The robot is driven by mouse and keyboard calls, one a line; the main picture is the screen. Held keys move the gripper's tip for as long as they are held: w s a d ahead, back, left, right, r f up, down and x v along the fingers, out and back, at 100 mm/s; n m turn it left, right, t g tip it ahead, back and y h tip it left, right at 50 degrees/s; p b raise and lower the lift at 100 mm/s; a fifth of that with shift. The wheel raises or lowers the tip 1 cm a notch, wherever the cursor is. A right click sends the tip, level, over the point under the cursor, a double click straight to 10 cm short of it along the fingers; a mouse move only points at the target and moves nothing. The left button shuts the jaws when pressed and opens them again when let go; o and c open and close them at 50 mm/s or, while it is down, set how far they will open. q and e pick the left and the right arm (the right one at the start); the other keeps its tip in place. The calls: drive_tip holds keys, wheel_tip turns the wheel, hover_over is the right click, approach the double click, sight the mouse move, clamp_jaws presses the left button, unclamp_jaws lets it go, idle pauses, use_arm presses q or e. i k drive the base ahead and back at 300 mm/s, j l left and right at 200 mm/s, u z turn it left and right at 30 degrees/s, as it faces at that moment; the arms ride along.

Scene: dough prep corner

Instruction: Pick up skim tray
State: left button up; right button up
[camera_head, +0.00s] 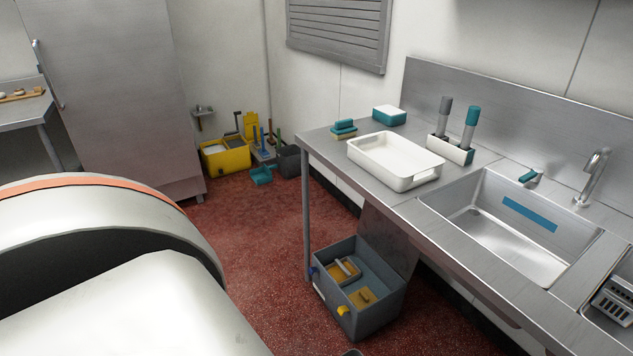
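An open grey box (357,309) stands on the red floor under the left end of the steel counter. It has a blue fitting and a yellow knob outside. Inside, at its left, is a small tray-like piece with a grey frame and tan contents (344,270). A tan patch with a small raised piece (362,297) lies nearer the front. A white rectangular tray (395,160) sits on the counter, apparently empty. I cannot tell for certain which piece is the skim tray. Neither of my grippers is in view.
The steel counter (322,142) carries sponges (344,129), a teal-and-white box (389,115) and a holder with two bottles (450,149), beside a sink (510,225). Yellow bucket (225,158) stands farther back. Floor left of the box is clear.

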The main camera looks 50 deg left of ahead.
sight(344, 272)
drive_tip(key=u, duration=1.3)
